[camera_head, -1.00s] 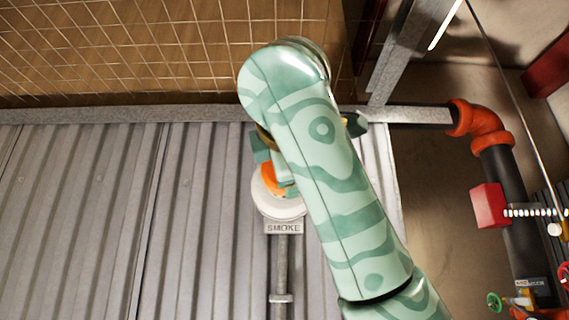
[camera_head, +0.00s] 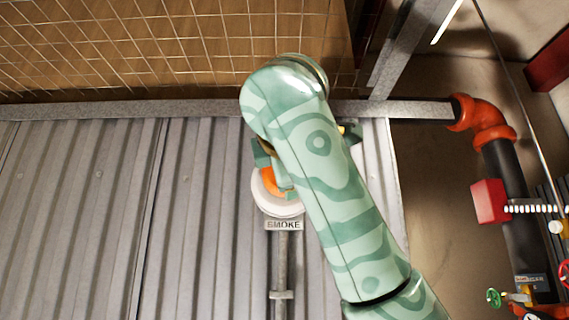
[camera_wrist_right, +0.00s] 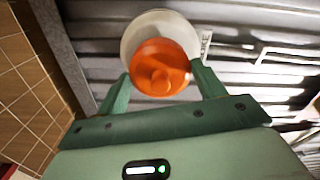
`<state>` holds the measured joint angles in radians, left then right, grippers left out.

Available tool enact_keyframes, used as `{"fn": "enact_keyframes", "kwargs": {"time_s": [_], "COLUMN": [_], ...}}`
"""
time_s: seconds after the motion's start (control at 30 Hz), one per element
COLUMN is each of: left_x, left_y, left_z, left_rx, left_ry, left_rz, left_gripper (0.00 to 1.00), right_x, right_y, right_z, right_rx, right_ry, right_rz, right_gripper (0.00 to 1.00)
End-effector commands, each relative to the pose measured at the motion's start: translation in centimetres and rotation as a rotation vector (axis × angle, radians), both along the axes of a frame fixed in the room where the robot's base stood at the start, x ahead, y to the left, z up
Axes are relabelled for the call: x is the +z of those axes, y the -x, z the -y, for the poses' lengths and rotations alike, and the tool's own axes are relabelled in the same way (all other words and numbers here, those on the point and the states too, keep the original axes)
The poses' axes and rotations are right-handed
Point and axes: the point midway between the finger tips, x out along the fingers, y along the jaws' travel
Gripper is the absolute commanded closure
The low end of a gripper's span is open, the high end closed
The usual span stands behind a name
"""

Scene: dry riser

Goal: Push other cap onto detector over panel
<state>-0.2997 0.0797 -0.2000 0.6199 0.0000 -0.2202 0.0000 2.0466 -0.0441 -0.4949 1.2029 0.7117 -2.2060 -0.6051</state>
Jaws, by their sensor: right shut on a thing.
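The white round smoke detector (camera_head: 277,207) is on the corrugated panel in the head view, above a label reading SMOKE. The orange cap (camera_head: 269,181) is at the detector's upper face, partly hidden by my right arm. In the right wrist view the orange cap (camera_wrist_right: 160,68) sits between the fingers of my right gripper (camera_wrist_right: 160,88), which is shut on it. The white detector (camera_wrist_right: 148,22) shows right behind the cap, overlapped by it. I cannot tell whether the cap is fully seated. My left gripper is not in view.
A grey conduit (camera_head: 281,270) runs down from the label. A metal rail (camera_head: 130,110) and brown tiled surface (camera_head: 130,50) lie above the panel. At right are a black pipe with orange elbow (camera_head: 482,122) and a red box (camera_head: 490,203). The left panel (camera_head: 80,210) is clear.

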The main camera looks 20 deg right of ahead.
Motion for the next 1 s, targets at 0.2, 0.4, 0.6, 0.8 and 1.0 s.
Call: {"fn": "enact_keyframes", "kwargs": {"time_s": [0.2, 0.4, 0.6, 0.8, 1.0], "left_x": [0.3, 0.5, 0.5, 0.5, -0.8], "left_y": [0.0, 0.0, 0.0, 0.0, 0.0], "left_z": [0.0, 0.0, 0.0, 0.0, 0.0], "left_rx": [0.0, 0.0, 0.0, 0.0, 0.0], "left_ry": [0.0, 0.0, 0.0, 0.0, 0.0], "left_rz": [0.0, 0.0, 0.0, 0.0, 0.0], "left_gripper": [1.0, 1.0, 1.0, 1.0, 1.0], "right_x": [0.0, 0.0, 0.0, 0.0, -0.3], "right_y": [-0.6, -1.0, -1.1, -1.1, 0.7], "right_z": [0.2, 0.4, 0.3, 0.3, -0.3], "right_rx": [0.0, -0.001, 0.0, 0.0, 0.003], "right_ry": [-0.001, -0.001, -0.001, -0.001, -0.001], "right_rz": [-0.001, 0.0, 0.0, 0.0, 0.004], "right_gripper": [0.52, 0.52, 0.06, 0.06, 0.06]}}
